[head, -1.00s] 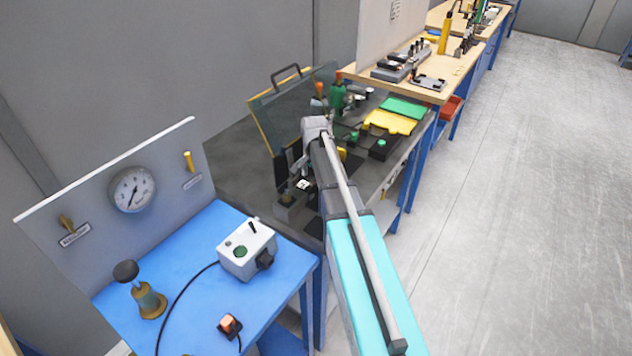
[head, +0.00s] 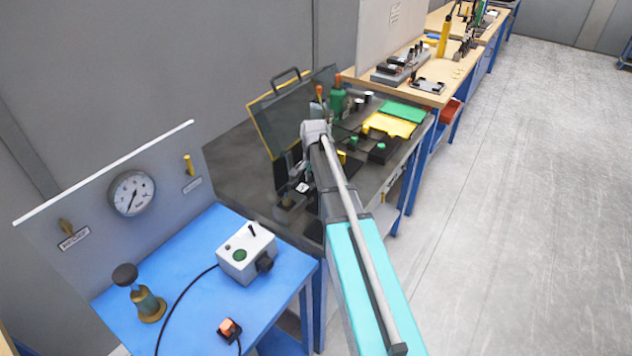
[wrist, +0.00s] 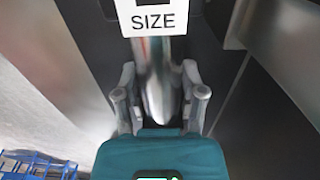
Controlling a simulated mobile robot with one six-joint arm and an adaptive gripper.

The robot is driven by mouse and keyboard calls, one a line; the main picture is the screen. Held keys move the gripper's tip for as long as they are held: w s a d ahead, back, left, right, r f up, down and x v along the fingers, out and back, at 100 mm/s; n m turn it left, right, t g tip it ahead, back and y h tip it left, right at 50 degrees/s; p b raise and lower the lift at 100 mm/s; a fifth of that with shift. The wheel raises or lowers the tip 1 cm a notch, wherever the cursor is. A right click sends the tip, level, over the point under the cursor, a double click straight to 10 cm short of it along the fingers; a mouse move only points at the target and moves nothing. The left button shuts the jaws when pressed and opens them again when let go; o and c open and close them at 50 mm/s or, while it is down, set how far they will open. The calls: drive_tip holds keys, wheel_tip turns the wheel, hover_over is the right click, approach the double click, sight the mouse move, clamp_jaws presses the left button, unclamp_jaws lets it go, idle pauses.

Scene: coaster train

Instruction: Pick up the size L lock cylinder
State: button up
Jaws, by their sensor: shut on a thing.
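In the wrist view a shiny silver lock cylinder (wrist: 160,92) stands between the two fingers of my gripper (wrist: 160,100), which is shut on it. Its upper end runs under a white label (wrist: 152,20) reading "SIZE"; the size letter is cut off or out of view. In the head view my arm reaches over the grey bench, with the wrist above its near left part. The gripper there is mostly hidden by the arm and dark parts, and I cannot make out the cylinder.
A blue table (head: 190,270) with a grey control box (head: 246,254) is at near left. The floor at right is clear.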

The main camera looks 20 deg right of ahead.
clamp_jaws()
drive_tip(key=shift+w+r, duration=0.1)
drive_tip(key=shift+r, duration=0.05)
wheel_tip(320, 180, up, 3)
drive_tip(key=p, duration=0.3)
drive_tip(key=shift+r+p, duration=0.15)
drive_tip(key=shift+p, duration=0.2)
drive_tip(key=s+a+r+p, duration=0.3)
drive_tip(key=s+r+p, duration=0.6)
drive_tip(key=s, duration=0.4)
drive_tip(key=shift+s+a+r, duration=0.2)
drive_tip(key=shift+s, duration=0.1)
